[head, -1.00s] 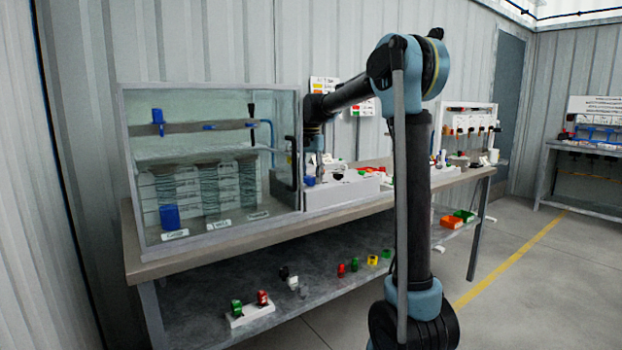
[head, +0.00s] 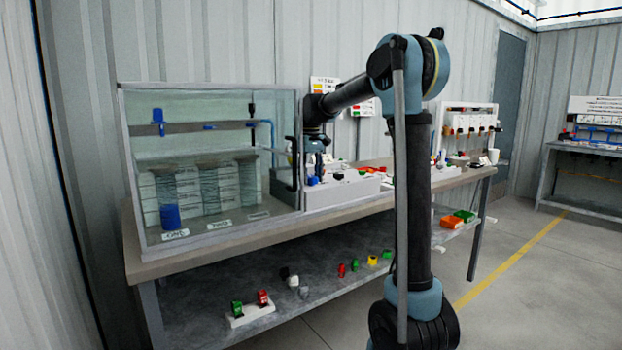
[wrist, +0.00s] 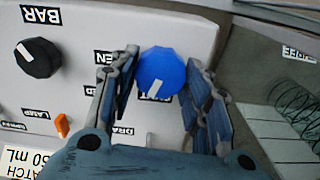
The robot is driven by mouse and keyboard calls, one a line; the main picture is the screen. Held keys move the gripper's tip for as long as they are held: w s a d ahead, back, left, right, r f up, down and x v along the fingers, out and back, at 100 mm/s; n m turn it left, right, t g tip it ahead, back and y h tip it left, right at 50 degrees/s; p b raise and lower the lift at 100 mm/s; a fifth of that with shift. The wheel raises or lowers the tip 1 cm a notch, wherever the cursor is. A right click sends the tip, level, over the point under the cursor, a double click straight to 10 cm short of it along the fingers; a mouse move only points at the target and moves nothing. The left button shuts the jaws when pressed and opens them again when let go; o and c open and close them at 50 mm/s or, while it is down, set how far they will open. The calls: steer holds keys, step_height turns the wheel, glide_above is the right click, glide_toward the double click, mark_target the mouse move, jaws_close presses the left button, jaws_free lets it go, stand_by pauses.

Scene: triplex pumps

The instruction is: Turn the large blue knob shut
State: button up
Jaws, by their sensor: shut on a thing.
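The large blue knob (wrist: 163,72) sits on a white panel in the wrist view, with a white pointer mark on its lower part, slanting slightly left. My gripper (wrist: 160,80) has one finger on each side of the knob and is shut on it. In the head view the blue knob (head: 312,181) is small, at the left part of the white pump box (head: 338,192). My gripper (head: 314,163) is just above it, and its fingers are hard to make out there. Labels near the knob are partly hidden by the fingers.
A black knob (wrist: 38,56) under a BAR label and an orange switch (wrist: 62,126) are left of my gripper. A clear tank (head: 210,228) stands directly left of the pump box. Small coloured parts lie on the lower shelf (head: 330,300).

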mark_target(311, 177)
steer(key=shift+n, duration=1.9)
steer(key=o, duration=1.1)
steer(key=shift+d, duration=0.1)
steer(key=shift+c, duration=0.2)
step_height(311, 177, up, 12)
steer(key=shift+w, duration=0.1)
